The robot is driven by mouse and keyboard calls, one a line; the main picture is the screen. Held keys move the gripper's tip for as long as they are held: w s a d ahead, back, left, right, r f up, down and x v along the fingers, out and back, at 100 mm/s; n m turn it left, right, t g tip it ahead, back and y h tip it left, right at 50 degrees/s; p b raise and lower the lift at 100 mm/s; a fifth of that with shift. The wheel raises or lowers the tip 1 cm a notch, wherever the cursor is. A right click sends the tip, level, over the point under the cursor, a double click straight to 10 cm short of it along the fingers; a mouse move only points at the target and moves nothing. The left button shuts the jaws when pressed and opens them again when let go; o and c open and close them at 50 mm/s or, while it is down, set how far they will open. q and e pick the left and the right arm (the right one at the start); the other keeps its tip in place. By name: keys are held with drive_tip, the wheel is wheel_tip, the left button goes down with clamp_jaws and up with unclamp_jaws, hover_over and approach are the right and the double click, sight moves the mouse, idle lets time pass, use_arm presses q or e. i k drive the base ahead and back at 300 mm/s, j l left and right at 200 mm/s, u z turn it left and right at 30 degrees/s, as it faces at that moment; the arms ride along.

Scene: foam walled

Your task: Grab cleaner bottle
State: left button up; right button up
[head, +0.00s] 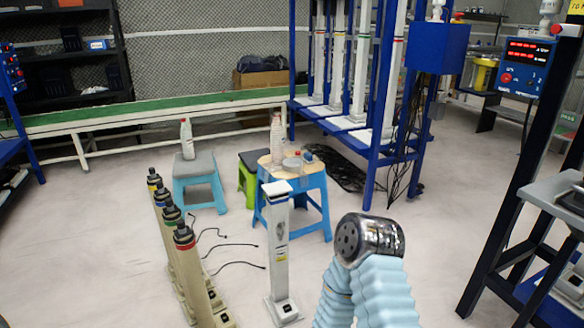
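A white bottle (187,138) with a small reddish top stands upright on a grey-topped blue stool (200,168) at the left of the middle. Labels are too small to read, so I cannot tell which is the cleaner bottle. One of my arms, in a light blue sleeve with a metallic joint, rises from the bottom, right of centre, well apart from both bottles. No gripper fingers of either hand show.
Several beige posts with dark tops (186,258) and a white upright column (277,250) stand in front of the stools, with black cables on the floor. A blue rack (372,130) stands behind right. A dark frame (520,170) is at right. Floor at left is clear.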

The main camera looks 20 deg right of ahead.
sight(276, 130)
drive_tip(key=i+l+u, duration=0.4)
drive_tip(key=i+l, duration=0.15)
drive_tip(key=l, duration=0.75)
drive_tip(key=i+l+u, duration=0.35)
drive_tip(key=l, duration=1)
drive_tip(key=i+l+u, duration=0.15)
drive_tip(key=l+u, duration=0.25)
drive_tip(key=l, duration=1.05)
drive_tip(key=l+u, duration=0.4)
drive_tip(key=l, duration=1.05)
drive_tip(key=k+l+u, duration=0.25)
drive_tip(key=l, duration=0.25)
drive_tip(key=k+u, duration=0.1)
drive_tip(key=k, duration=0.2)
drive_tip(key=i+z, duration=0.15)
drive_tip(key=i+j, duration=0.45)
drive_tip(key=i, duration=0.1)
